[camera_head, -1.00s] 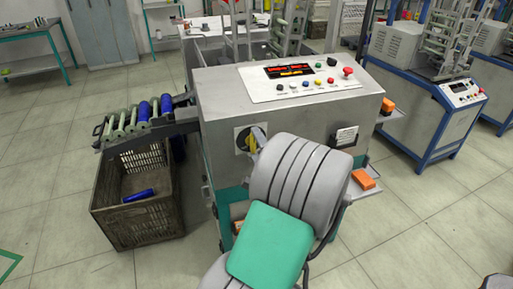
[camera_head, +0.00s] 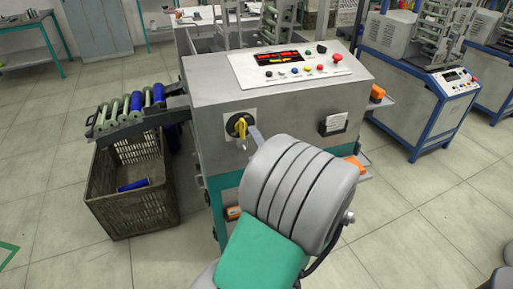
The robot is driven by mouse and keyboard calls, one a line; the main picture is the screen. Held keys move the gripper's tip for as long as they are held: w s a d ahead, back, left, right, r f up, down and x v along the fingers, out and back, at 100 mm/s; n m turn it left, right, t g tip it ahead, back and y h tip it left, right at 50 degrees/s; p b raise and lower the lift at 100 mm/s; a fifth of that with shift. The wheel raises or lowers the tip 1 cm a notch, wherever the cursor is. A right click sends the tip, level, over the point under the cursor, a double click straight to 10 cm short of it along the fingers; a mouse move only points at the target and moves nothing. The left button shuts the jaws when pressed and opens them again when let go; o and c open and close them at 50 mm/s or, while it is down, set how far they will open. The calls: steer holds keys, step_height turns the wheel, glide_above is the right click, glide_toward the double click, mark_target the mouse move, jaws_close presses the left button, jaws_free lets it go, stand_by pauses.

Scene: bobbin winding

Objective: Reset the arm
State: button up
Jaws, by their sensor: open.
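My arm's grey ribbed link and green cover fill the lower middle of the head view, in front of the grey winding machine (camera_head: 290,105). Only a thin grey finger of my gripper (camera_head: 257,139) shows past the link, just right of the machine's yellow rotary switch (camera_head: 239,127). The finger appears apart from the switch handle. The rest of the gripper is hidden behind my arm, and nothing is seen held. The machine's display (camera_head: 277,56) is lit in red and yellow, above a row of coloured buttons.
A sloped rack (camera_head: 128,122) with blue and green bobbins juts left from the machine. Below it stands a dark crate (camera_head: 140,213) holding a blue bobbin (camera_head: 133,185). Orange blocks (camera_head: 377,92) sit at the machine's right side.

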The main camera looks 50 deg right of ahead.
steer(key=shift+w+a, duration=0.1)
steer(key=w+a+f+n+g+y+p, duration=0.1)
steer(key=w+a+n+y+p, duration=0.1)
steer(key=w+a+n+y, duration=0.4)
steer(key=w+a+n+g+y+p, duration=0.15)
steer(key=a+n, duration=0.25)
steer(key=a, duration=0.4)
steer(key=w+a+f+n+g+y+p, duration=0.1)
steer(key=w+a+n+y+p, duration=0.1)
steer(key=w+a+n+y, duration=0.4)
steer(key=s+a+r+n+g+h+p, duration=0.1)
steer(key=s+a+r+n+g+p, duration=0.1)
steer(key=s+a+r+n+g, duration=0.2)
steer(key=s+a+r+n+g+h+p, duration=0.2)
steer(key=s+a+r+n+g+p, duration=0.1)
steer(key=s+a, duration=0.6)
steer(key=shift+a+r+n+g, duration=0.45)
steer(key=shift+a+n+g, duration=0.2)
steer(key=shift+a+n, duration=0.5)
steer(key=shift+h, duration=0.25)
